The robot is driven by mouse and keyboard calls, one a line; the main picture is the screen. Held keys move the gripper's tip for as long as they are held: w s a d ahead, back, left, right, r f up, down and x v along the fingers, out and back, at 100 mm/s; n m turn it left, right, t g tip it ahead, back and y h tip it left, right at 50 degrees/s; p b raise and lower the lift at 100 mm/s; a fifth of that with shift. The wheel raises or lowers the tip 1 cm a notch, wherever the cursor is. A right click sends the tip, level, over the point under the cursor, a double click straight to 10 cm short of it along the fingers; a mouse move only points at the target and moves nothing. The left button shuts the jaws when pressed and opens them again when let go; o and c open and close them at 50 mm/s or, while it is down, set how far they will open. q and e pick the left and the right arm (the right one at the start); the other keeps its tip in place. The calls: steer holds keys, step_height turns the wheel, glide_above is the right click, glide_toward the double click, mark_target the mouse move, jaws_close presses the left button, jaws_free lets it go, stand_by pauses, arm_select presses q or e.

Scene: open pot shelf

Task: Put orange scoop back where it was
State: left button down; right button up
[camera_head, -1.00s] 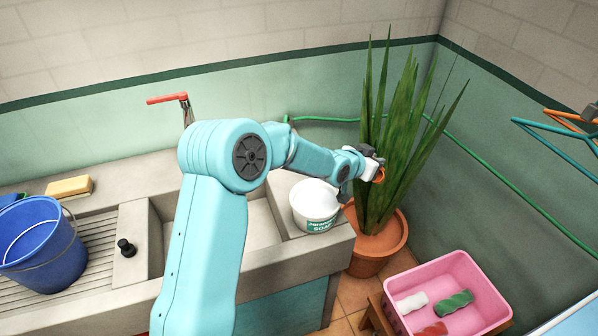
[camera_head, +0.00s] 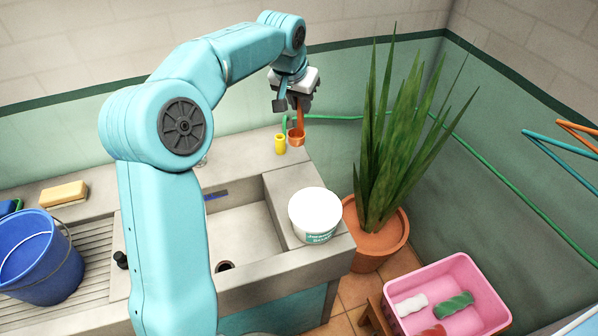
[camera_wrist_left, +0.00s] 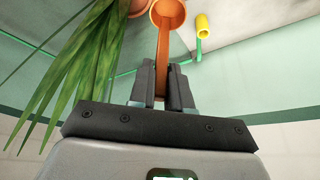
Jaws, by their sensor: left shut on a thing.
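The orange scoop (camera_head: 297,137) hangs cup down from my left gripper (camera_head: 298,103), above the back right part of the sink counter. In the left wrist view the orange scoop (camera_wrist_left: 168,15) shows its handle between the two dark fingers of my left gripper (camera_wrist_left: 163,85), which is shut on it. The cup's opening shows at the top edge of that view. A white soap tub (camera_head: 315,213) stands on the counter, in front and to the right of the scoop. I cannot tell if the scoop touches the counter. My right gripper is not in view.
A green hose (camera_head: 340,117) runs along the wall. A potted plant (camera_head: 385,170) is to the right. A blue bucket (camera_head: 40,255), a sponge (camera_head: 63,194) and a pink crate (camera_head: 450,275) are further away.

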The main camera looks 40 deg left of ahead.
arm_select(q)
step_height(320, 180, down, 19)
steer(key=p, duration=0.1)
steer(key=shift+s+r, duration=0.2)
steer(key=shift+f, duration=0.1)
steer(key=c, duration=1.1)
jaws_free()
steer(key=shift+w, duration=0.1)
